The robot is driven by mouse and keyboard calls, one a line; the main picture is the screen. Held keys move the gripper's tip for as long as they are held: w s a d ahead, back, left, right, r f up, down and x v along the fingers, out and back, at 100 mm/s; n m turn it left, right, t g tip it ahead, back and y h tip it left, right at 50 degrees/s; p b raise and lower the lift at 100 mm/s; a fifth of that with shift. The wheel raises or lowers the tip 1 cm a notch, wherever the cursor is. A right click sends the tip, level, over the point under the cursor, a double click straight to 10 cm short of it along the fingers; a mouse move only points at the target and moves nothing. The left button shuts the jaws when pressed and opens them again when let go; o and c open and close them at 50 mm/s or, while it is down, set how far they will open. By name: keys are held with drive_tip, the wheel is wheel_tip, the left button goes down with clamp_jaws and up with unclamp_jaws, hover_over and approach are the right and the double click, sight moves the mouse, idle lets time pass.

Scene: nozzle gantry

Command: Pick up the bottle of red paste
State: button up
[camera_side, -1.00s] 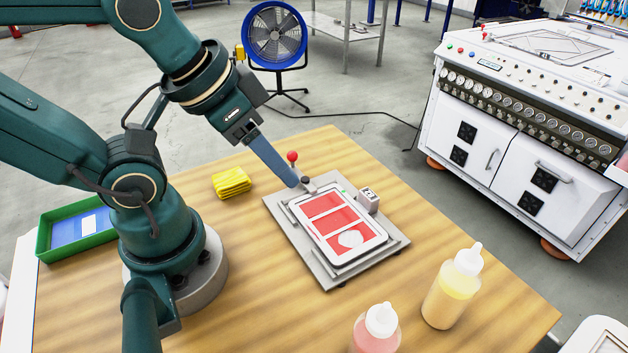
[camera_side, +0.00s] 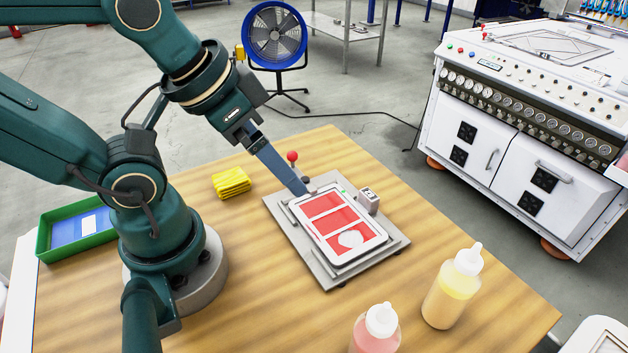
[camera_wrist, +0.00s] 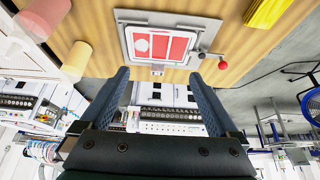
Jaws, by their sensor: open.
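The bottle of red paste (camera_side: 375,333) stands upright at the front edge of the side view, pinkish with a white nozzle cap, its lower part cut off by the frame. In the wrist view a pink bottle (camera_wrist: 45,17) shows at the top left. My gripper (camera_side: 303,190) is over the far left part of the metal fixture, well away from the bottle. In the wrist view my gripper (camera_wrist: 160,82) has its two fingers wide apart with nothing between them.
A bottle of yellow paste (camera_side: 452,290) stands right of the red one. The metal fixture (camera_side: 325,275) holds a white-framed plate with red panels and has a red-knobbed lever (camera_side: 292,157). A yellow cloth stack (camera_side: 231,182) and green tray (camera_side: 45,240) lie left. Bare table separates fixture and bottles.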

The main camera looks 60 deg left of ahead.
drive_tip(key=n+g+h, duration=0.7)
drive_tip(key=g+h, duration=0.1)
drive_tip(key=g, duration=0.5)
approach(374, 343)
drive_tip(key=f+g, duration=0.1)
drive_tip(key=f, duration=0.1)
drive_tip(key=d+f, duration=0.1)
drive_tip(key=f, duration=0.2)
drive_tip(key=d+f+n+g+h, duration=0.1)
drive_tip(key=f, duration=0.1)
drive_tip(key=shift+s+f+g, duration=0.15)
drive_tip(key=shift+f+g, duration=0.15)
drive_tip(key=shift+f, duration=0.05)
drive_tip(key=shift+s+f, duration=0.15)
drive_tip(key=shift+x, duration=2.55)
